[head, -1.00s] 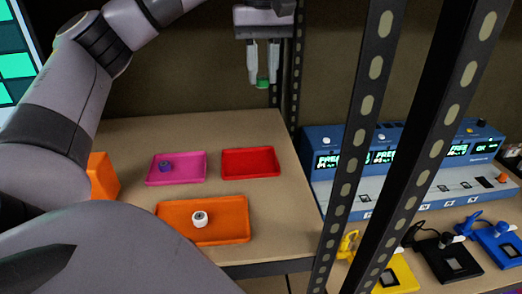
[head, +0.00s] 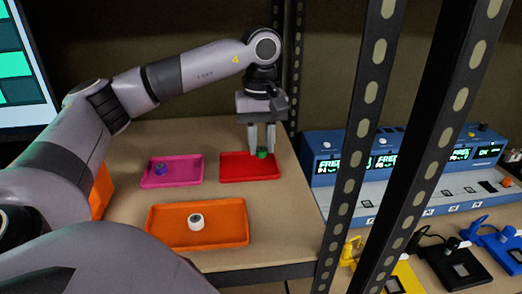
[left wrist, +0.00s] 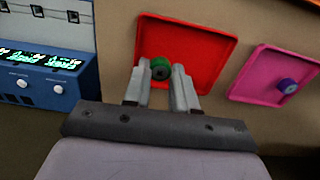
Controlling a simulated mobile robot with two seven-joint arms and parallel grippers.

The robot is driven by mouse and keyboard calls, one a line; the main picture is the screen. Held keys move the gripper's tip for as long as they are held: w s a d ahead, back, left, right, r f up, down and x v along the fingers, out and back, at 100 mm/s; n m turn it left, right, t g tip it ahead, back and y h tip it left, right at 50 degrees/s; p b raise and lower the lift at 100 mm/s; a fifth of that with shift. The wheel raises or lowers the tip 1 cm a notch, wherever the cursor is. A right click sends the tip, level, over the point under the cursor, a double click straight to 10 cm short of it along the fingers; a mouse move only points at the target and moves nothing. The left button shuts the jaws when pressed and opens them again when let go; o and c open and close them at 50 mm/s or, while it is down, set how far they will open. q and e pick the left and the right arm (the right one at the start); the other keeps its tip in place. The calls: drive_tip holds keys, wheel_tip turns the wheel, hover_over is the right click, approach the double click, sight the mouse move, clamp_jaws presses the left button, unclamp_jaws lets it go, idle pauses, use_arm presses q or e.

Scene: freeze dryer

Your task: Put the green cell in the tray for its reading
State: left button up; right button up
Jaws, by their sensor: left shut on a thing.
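The green cell (head: 262,153) is between the fingertips of my left gripper (head: 262,148), which is shut on it. Both are at the red tray (head: 235,172), over its right half in the head view. In the left wrist view the green cell (left wrist: 161,68) shows between the two fingers (left wrist: 160,80), with the red tray (left wrist: 205,50) behind it. I cannot tell whether the cell touches the tray floor. My right gripper is not in view.
A magenta tray (head: 184,178) holds a purple cell (head: 159,169). An orange tray (head: 225,237) holds a white cell (head: 196,222). A blue device with displays (head: 345,150) stands on the right, behind dark perforated rack posts (head: 350,150).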

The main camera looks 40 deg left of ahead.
sight(261, 148)
use_arm(q)
drive_tip(key=shift+f, duration=1.15)
drive_tip(key=shift+f, duration=0.1)
drive_tip(key=o, duration=0.5)
drive_tip(key=shift+o, duration=0.2)
drive_tip(key=shift+r, duration=0.25)
wheel_tip(261, 148, up, 12)
drive_tip(key=p, duration=0.1)
